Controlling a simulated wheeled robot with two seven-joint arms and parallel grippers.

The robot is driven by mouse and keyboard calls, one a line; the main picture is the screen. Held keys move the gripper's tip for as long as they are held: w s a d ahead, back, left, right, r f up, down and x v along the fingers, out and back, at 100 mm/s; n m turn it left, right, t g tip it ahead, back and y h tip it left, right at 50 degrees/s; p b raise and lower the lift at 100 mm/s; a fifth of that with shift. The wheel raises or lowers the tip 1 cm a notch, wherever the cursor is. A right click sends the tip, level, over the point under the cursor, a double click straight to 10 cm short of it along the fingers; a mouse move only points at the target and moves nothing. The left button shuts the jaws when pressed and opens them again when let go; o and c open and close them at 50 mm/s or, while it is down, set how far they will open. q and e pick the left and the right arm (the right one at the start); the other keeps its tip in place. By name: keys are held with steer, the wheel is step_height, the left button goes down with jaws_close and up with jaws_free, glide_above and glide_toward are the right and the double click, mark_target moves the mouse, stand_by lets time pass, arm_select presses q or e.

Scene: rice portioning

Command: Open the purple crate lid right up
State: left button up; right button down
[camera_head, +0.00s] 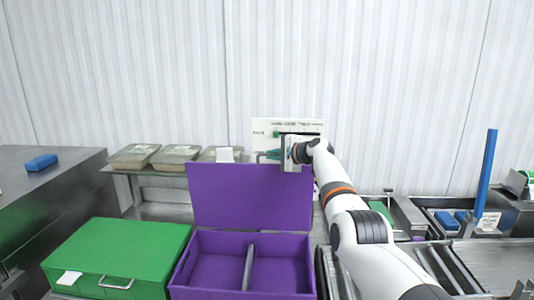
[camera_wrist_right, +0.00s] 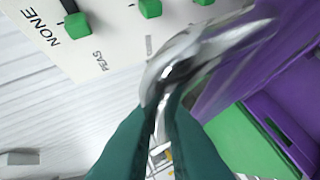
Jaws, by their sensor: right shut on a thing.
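The purple crate (camera_head: 208,262) is open, and a grey divider (camera_head: 249,267) splits its empty inside into two compartments. Its purple lid (camera_head: 250,197) stands about upright at the back of the crate. My right gripper (camera_head: 272,154) is at the lid's top edge, right of its middle. In the right wrist view the teal fingers (camera_wrist_right: 162,118) are shut on the lid's shiny metal handle (camera_wrist_right: 185,62), with the purple lid (camera_wrist_right: 245,55) beside it. My left gripper is out of view.
A closed green crate (camera_head: 118,252) stands left of the purple one. A white panel with green sliders (camera_head: 290,127) is close behind my right gripper. Several lidded trays (camera_head: 133,155) line the back shelf. A blue post (camera_head: 487,180) rises at the right.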

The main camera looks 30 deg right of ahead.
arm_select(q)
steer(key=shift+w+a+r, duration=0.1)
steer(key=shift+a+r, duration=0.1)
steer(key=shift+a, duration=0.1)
arm_select(e)
steer(key=shift+w+d+f, duration=0.1)
steer(key=shift+w+d, duration=0.05)
steer(key=shift+d, duration=0.1)
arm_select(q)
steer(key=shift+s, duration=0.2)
arm_select(e)
steer(key=c, duration=1.6)
jaws_free()
steer(key=shift+d, duration=0.1)
steer(key=shift+o, duration=0.6)
steer(key=shift+d, duration=0.1)
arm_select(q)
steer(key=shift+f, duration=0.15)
